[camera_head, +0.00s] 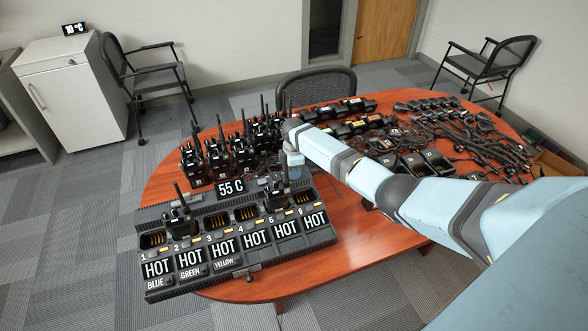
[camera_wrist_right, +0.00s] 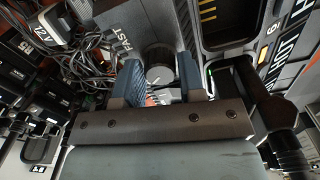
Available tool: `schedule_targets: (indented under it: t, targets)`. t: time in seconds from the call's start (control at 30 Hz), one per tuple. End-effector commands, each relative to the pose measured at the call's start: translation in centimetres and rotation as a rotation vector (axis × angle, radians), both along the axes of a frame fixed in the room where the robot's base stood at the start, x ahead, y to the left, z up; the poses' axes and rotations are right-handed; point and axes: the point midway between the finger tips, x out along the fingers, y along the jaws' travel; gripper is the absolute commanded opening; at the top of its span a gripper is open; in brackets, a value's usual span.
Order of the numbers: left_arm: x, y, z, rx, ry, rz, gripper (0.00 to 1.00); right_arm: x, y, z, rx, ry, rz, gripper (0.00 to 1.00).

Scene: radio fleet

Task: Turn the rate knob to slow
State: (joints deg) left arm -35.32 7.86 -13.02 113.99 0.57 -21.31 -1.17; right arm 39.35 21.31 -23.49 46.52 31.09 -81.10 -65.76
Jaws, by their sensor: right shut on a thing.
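The rate knob (camera_wrist_right: 158,73) is a dark round knob with a light grey face in the right wrist view, beside a dark panel lettered FAST (camera_wrist_right: 125,45). My right gripper (camera_wrist_right: 160,80) has one blue-grey finger on each side of the knob and is shut on it. Which way the knob points is hard to tell. In the head view my right gripper (camera_head: 289,172) reaches down behind the charger, near its back right, and the knob is hidden there. My left gripper is not in view.
The multi-bay charger (camera_head: 318,239) has several HOT labels and holds a few radios. A 55 C display (camera_head: 231,188) stands at its back. Radios, tangled cables (camera_head: 470,140) and battery rows crowd the wooden table (camera_head: 165,180). Chairs stand around it.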

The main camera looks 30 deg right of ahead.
Motion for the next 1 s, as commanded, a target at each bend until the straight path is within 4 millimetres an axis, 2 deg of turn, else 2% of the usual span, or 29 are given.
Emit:
schedule_targets:
  t: [0.4, 0.9, 0.93, 1.0]
  targets:
    - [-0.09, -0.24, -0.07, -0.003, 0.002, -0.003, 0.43, 0.10, 0.05, 0.09, 0.000, -0.003, 0.167, 0.13]
    - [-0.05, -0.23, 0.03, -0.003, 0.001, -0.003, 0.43, 0.09, 0.08, 0.09, 0.001, -0.003, 0.185, 0.13]
    - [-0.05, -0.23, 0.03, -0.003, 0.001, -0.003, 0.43, 0.08, 0.09, 0.09, 0.001, -0.003, 0.185, 0.39]
    - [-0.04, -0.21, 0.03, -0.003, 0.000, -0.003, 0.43, 0.08, 0.08, 0.08, 0.001, -0.003, 0.184, 0.55]
